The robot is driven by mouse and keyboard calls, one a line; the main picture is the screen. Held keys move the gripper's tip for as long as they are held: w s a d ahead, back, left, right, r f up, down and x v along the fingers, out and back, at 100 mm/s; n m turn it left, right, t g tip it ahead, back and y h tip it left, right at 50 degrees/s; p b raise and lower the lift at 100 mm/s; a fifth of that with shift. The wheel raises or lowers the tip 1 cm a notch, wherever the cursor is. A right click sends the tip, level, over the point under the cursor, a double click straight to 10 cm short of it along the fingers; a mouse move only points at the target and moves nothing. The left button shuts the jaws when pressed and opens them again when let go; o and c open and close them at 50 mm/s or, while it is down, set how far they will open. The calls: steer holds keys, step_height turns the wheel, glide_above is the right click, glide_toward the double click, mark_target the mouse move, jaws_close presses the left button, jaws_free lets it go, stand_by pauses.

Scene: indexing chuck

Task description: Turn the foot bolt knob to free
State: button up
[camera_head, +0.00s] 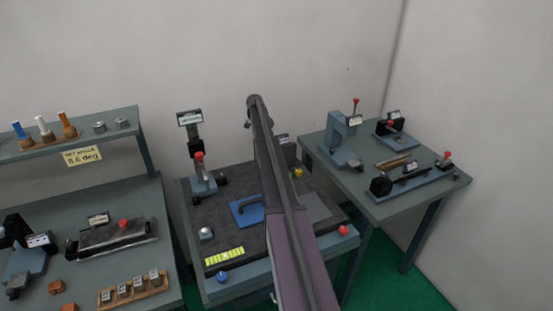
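My arm (290,230) rises from the bottom across the middle table and ends at a dark rounded joint near the wall. My gripper cannot be made out; it is hidden or out of view. No knob can be surely told as the foot bolt knob. An upright stand (195,145) with a red knob (199,157) is at the middle table's back left. Small black knobs flank its foot, one at the left (196,200) and one at the right (222,181). A blue knob (221,277) and a red knob (343,231) sit at the table's front edge.
The dark-topped middle table (215,225) carries a blue plate with a handle (246,209) and a yellow-green strip (224,256). The left bench (130,199) and right table (430,180) hold other fixtures. My arm hides part of the middle table.

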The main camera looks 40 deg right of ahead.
steer(key=shift+b+x, duration=3.2)
steer(key=shift+x, duration=0.55)
steer(key=shift+c, duration=0.2)
jaws_close()
